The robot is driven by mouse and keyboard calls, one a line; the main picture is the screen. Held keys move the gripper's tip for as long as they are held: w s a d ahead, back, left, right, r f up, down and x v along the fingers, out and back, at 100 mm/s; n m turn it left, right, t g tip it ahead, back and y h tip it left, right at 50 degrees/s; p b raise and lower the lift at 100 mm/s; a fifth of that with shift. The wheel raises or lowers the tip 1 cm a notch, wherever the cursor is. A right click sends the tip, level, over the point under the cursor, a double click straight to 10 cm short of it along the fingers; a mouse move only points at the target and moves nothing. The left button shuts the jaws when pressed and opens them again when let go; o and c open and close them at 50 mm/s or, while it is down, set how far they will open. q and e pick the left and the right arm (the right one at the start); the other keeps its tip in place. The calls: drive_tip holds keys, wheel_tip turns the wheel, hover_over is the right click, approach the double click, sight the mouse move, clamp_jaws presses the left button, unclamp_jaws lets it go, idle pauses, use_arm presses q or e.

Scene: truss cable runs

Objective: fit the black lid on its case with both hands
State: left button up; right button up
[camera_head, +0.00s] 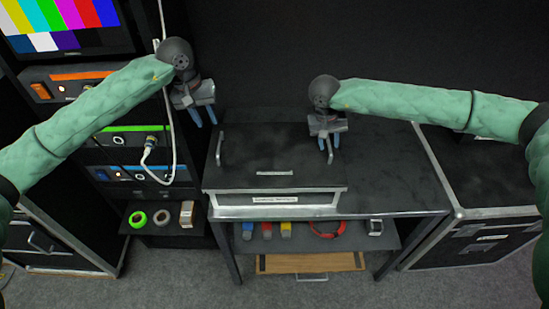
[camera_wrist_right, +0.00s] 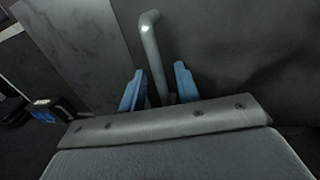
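The black lid (camera_head: 270,170) lies over its silver-edged case (camera_head: 230,199) on the dark table. I cannot tell if it sits fully down. It has a grey bar handle at its left end (camera_head: 219,148) and another at its right end (camera_head: 329,150). My left gripper (camera_head: 204,117) is open and empty, above and slightly left of the left handle. My right gripper (camera_head: 328,139) is at the right handle. In the right wrist view, the handle (camera_wrist_right: 152,50) stands between the blue fingertips of the right gripper (camera_wrist_right: 159,85), which are apart with a gap visible.
An equipment rack (camera_head: 130,155) with a hanging white cable (camera_head: 172,150) stands close at the left. A lower shelf (camera_head: 350,240) holds small coloured items and a red ring (camera_head: 327,233). A black flight case (camera_head: 480,235) stands at the right. The table right of the lid is clear.

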wheel_tip(320, 180, up, 12)
drive_tip(key=a, duration=0.2)
drive_tip(key=shift+a+f, duration=0.15)
drive_tip(key=shift+w, duration=0.1)
idle(0.5)
